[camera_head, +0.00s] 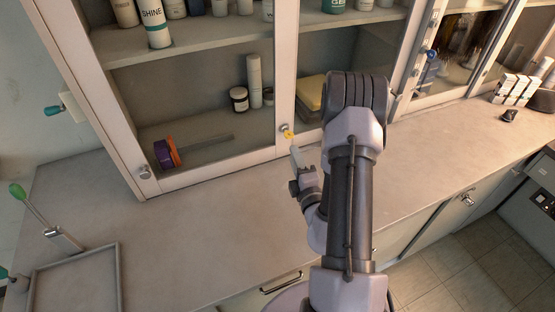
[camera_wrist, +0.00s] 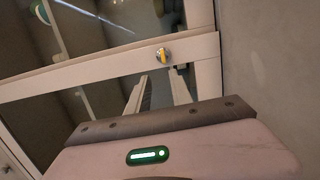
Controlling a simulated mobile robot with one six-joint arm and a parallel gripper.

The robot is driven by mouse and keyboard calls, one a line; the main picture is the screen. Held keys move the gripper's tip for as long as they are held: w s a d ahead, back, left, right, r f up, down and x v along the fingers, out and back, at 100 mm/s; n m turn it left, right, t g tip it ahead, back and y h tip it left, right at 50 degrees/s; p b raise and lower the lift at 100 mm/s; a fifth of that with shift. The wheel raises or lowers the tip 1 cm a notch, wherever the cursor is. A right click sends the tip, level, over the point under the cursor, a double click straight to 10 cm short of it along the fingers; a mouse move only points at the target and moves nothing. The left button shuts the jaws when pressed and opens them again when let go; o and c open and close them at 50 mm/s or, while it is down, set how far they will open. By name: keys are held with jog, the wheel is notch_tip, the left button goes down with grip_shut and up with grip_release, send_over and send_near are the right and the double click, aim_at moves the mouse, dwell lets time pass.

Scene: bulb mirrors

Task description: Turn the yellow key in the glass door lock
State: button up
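The yellow key (camera_head: 289,135) sits in the round metal lock on the frame of the glass door, at the middle of the cabinet in the head view. It also shows in the wrist view (camera_wrist: 164,55), upright in its silver lock. My gripper (camera_head: 294,150) is just below the key in the head view. In the wrist view my gripper (camera_wrist: 158,75) has its two fingers apart, with nothing between them. The fingertips point at the door frame just short of the key; I cannot see any contact.
The glass cabinet holds bottles, jars and a yellow box (camera_head: 311,92). Another lock (camera_head: 145,172) is at the lower left of the door. A tray (camera_head: 118,272) lies on the counter at left, and small white boxes (camera_head: 513,89) stand far right. The counter below the key is clear.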

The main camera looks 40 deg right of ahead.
aim_at(287, 133)
jog(key=d+p+x, duration=0.1)
jog(key=p+x, duration=0.4)
jog(key=x, duration=0.3)
jog(key=shift+f+m, duration=0.3)
jog(key=shift+f, duration=0.2)
jog(key=shift+w+d, duration=0.1)
jog(key=shift+d, duration=0.15)
grip_shut()
